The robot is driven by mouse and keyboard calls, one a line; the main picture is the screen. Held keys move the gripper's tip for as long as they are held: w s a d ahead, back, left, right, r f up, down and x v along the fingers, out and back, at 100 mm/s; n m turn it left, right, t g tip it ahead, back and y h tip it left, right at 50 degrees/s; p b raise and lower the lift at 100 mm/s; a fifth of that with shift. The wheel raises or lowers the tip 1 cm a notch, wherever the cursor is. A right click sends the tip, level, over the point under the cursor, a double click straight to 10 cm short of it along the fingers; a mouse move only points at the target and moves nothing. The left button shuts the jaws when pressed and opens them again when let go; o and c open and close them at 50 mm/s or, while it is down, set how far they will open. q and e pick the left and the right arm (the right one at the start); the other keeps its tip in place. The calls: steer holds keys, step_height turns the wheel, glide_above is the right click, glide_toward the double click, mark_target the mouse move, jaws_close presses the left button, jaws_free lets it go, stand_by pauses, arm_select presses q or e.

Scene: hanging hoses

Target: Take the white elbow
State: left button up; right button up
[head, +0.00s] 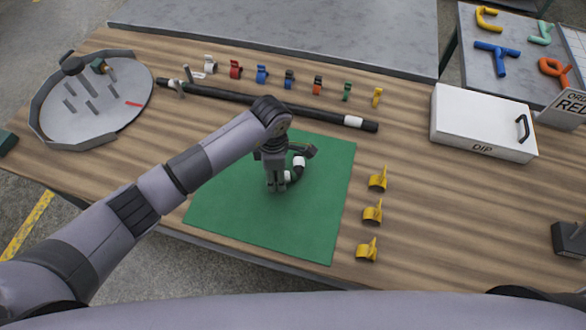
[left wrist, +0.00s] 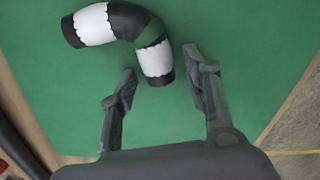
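The white elbow (head: 298,162) is a curved black hose piece with white bands near its ends, lying on the green mat (head: 320,218). In the left wrist view the elbow (left wrist: 98,24) curves across the top, one end pointing down toward the gap between my fingers. My left gripper (head: 276,188) points down over the mat, just left of the elbow. The gripper partly hides the elbow in the head view. My right gripper is out of view.
A long black hose (head: 265,101) lies behind the mat, with several coloured clips (head: 262,75) beyond it. Yellow clips (head: 372,214) stand right of the mat. A white DIP box (head: 480,120) is at right, a round grey tray (head: 60,125) at left.

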arm_select(q)
jaws_close()
stand_by(0.3)
steer(key=shift+r, duration=0.15)
